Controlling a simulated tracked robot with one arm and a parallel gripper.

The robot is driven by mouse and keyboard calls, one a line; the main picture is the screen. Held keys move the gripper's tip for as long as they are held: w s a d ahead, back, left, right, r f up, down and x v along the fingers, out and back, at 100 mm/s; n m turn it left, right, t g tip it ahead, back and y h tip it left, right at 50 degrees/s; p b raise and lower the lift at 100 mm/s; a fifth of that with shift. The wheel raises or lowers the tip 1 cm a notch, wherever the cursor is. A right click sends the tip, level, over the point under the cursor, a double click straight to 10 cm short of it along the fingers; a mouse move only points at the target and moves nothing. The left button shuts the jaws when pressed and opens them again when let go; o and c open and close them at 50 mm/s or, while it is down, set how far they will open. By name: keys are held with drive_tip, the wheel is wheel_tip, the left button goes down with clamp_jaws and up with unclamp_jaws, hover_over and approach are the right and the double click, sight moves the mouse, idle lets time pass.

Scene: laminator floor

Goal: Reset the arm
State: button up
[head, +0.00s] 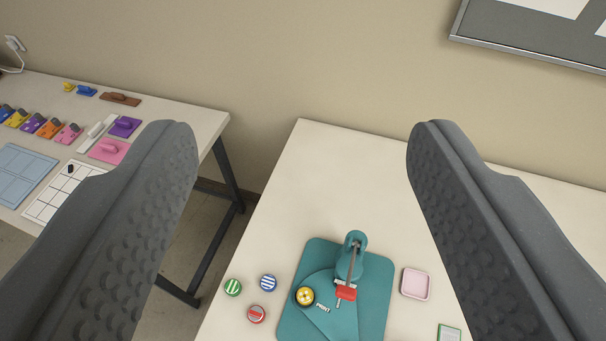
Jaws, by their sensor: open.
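My gripper (303,140) shows large in the head view, with one dark grey, dimpled finger on each side. The fingers are wide apart with nothing between them. They look down over a pale table (330,160) and touch nothing that I can see. On the table, seen between the fingers, is a teal device (376,300) with an upright lever and a red part (346,293). A yellow round piece (305,296) sits on its left side.
Green (232,287), blue (268,283) and red (256,314) striped round pieces lie left of the device. A pink square tray (415,284) is at its right. A second table (190,110) at left holds several coloured tools. A framed board (530,42) hangs on the wall.

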drive_tip(key=shift+s+r, duration=0.5)
drive_tip(key=shift+r, duration=0.1)
wheel_tip(320, 180, down, 5)
drive_tip(key=b, duration=0.4)
drive_tip(key=shift+b, duration=0.4)
